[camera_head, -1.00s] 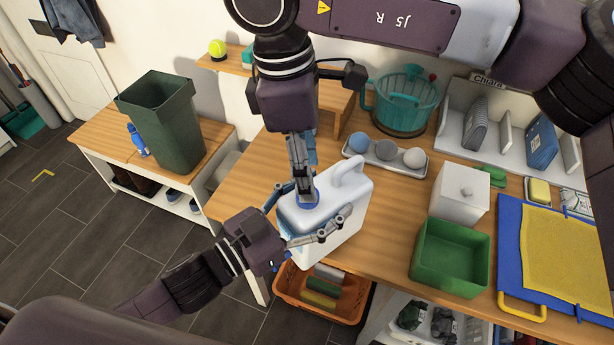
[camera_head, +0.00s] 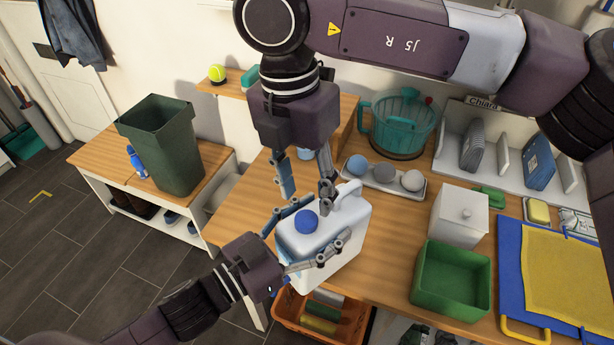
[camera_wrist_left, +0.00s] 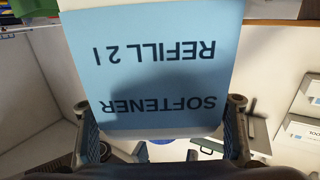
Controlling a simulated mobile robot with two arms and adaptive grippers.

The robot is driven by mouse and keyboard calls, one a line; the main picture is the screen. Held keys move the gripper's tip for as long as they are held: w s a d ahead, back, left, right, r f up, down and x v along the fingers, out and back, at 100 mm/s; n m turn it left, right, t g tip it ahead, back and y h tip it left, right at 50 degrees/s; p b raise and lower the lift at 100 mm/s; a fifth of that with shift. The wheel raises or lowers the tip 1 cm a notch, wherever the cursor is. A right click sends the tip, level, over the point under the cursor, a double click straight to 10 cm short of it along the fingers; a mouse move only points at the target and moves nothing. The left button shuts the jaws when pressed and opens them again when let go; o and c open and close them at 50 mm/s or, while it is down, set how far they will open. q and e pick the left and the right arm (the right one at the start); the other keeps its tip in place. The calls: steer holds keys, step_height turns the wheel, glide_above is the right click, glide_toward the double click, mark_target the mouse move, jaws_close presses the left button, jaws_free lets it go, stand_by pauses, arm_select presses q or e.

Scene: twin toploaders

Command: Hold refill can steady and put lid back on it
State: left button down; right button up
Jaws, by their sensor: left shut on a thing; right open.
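The refill can (camera_head: 354,228) is white with a moulded handle and stands near the table's front left edge. A round blue lid (camera_head: 307,222) sits on its top at the opening; I cannot tell how tightly. My left gripper (camera_head: 312,236) is shut around the can's sides, one finger on each side. In the left wrist view the can's blue softener label (camera_wrist_left: 160,75) is upside down between the fingers of the left gripper (camera_wrist_left: 158,106). My right gripper (camera_head: 306,195) is open just above the lid, its fingers spread to either side and clear of it.
An orange crate (camera_head: 290,318) stands below the table edge. A green bin (camera_head: 453,295), a white lidded box (camera_head: 458,220) and a tray with balls (camera_head: 383,188) stand to the right. Bare tabletop (camera_head: 385,260) lies right of the can.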

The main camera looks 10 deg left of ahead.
mark_target(306, 218)
steer(key=n, duration=0.7)
steer(key=shift+r, duration=0.3)
steer(key=n, duration=0.7)
steer(key=shift+r+y, duration=0.25)
steer(key=shift+y, duration=0.05)
steer(key=n, duration=0.7)
steer(key=shift+r+n, duration=0.3)
steer(key=n, duration=0.3)
steer(key=shift+d+r, duration=0.1)
steer(key=shift+r, duration=0.05)
steer(key=n, duration=0.4)
steer(key=shift+r+n+y, duration=0.15)
steer(key=shift+n+y, duration=0.15)
steer(key=shift+f, duration=4)
